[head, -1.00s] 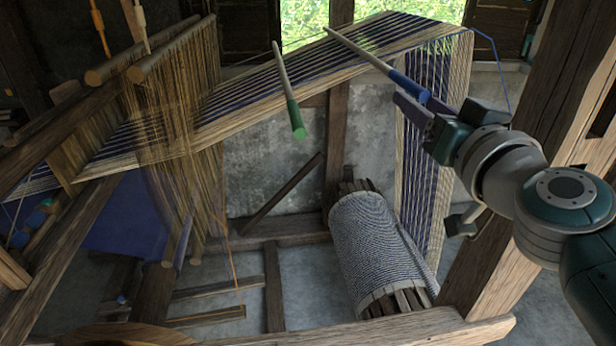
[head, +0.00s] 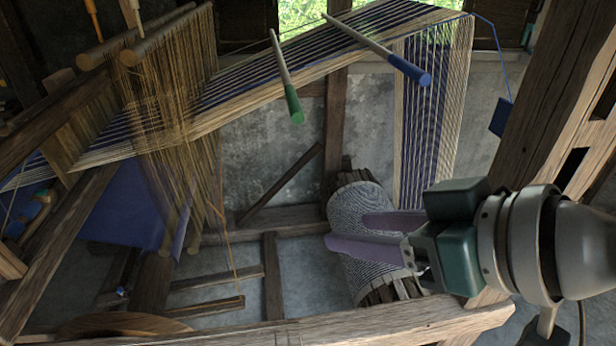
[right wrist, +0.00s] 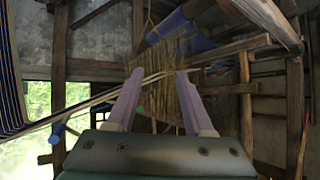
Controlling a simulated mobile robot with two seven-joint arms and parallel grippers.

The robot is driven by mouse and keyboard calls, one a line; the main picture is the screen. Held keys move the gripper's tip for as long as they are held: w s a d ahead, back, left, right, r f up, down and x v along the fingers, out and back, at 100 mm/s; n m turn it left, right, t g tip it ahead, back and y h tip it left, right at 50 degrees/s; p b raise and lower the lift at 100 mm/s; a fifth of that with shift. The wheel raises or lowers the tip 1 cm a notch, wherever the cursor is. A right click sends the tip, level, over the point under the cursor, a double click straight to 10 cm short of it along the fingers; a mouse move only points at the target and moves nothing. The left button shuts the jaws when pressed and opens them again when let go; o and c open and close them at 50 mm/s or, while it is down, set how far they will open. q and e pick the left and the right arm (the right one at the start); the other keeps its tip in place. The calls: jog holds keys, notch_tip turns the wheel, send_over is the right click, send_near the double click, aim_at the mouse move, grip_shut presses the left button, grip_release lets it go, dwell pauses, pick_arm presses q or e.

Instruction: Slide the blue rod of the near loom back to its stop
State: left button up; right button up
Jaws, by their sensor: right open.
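The blue rod, a pale stick with a blue end (head: 410,70), lies across the raised striped warp at the upper right of the head view. Its blue end sticks out toward me past the warp's edge; it also shows at lower left in the right wrist view (right wrist: 57,133). The green-ended rod (head: 293,103) is to its left. My right gripper (head: 346,232) is open and empty, its purple fingers apart, well below the blue end in the picture, in front of the wound cloth roll (head: 372,205). My left gripper is not in view.
A thick wooden post (head: 550,130) stands at right, close to my right arm. A beam (head: 300,328) runs along the front. Hanging heddle threads (head: 180,90) are at left. A blue block (head: 502,117) hangs on a cord beside the warp.

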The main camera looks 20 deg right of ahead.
jog(key=shift+s+a+f+g, duration=0.1)
jog(key=shift+s+f+g, duration=0.3)
jog(key=shift+s, duration=0.25)
jog(key=shift+s+d+f+g, duration=0.1)
jog(key=shift+s+f+g, duration=0.3)
jog(key=shift+s, duration=0.25)
jog(key=shift+s+a+f+g, duration=0.1)
jog(key=shift+s+f+g, duration=0.3)
jog(key=shift+s, duration=0.25)
